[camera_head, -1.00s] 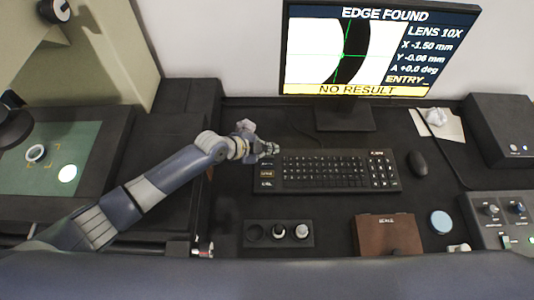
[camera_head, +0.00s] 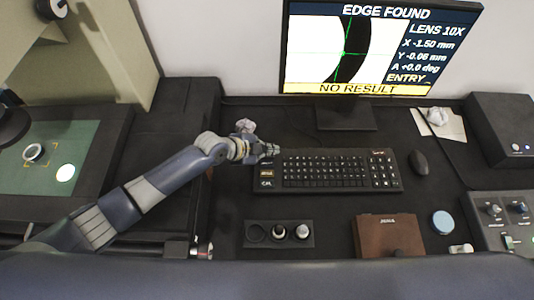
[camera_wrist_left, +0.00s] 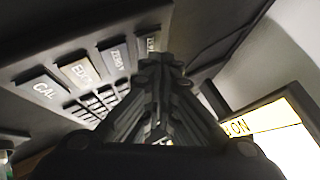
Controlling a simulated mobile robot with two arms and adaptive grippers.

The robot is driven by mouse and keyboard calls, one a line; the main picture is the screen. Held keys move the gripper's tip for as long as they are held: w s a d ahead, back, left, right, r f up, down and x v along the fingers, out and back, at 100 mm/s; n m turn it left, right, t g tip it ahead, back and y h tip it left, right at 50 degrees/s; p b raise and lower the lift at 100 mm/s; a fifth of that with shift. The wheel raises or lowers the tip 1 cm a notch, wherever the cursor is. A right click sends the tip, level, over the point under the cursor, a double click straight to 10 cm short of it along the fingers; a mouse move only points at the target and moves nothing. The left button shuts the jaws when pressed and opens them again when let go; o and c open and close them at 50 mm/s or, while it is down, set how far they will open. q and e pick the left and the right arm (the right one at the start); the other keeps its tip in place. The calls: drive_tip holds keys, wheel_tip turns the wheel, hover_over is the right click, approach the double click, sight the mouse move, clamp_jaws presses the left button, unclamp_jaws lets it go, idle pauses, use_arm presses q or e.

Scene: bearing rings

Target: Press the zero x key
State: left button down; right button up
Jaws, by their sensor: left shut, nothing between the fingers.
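The black keyboard (camera_head: 325,184) lies on the desk below the monitor (camera_head: 350,88). My left gripper (camera_head: 275,150) is shut and empty at its upper left corner. In the left wrist view a row of larger keys runs along the keyboard's end: CAL (camera_wrist_left: 43,89), a tan EDGE key (camera_wrist_left: 80,72), a ZERO key (camera_wrist_left: 117,55) whose last letter is hard to read, and one more key (camera_wrist_left: 147,43) with an unclear label. The shut fingertips (camera_wrist_left: 160,68) are beside this last key and partly cover it; contact cannot be told. The monitor reads X -1.50 mm and Y -0.06 mm.
A mouse (camera_head: 419,162) lies right of the keyboard. A holder with lenses (camera_head: 279,234), a brown box (camera_head: 387,236) and a control box (camera_head: 505,222) are nearer. The microscope stage (camera_head: 90,140) with a ring (camera_head: 34,153) is at left. Crumpled paper (camera_head: 246,126) lies behind the gripper.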

use_arm(q)
drive_tip(key=shift+f+b, duration=0.4)
drive_tip(key=shift+b, duration=0.05)
idle(0.4)
drive_tip(key=shift+r, duration=0.1)
drive_tip(key=shift+r+p, duration=0.6)
drive_tip(key=shift+r, duration=0.1)
drive_tip(key=shift+r+p, duration=1.9)
drive_tip(key=shift+r, duration=0.55)
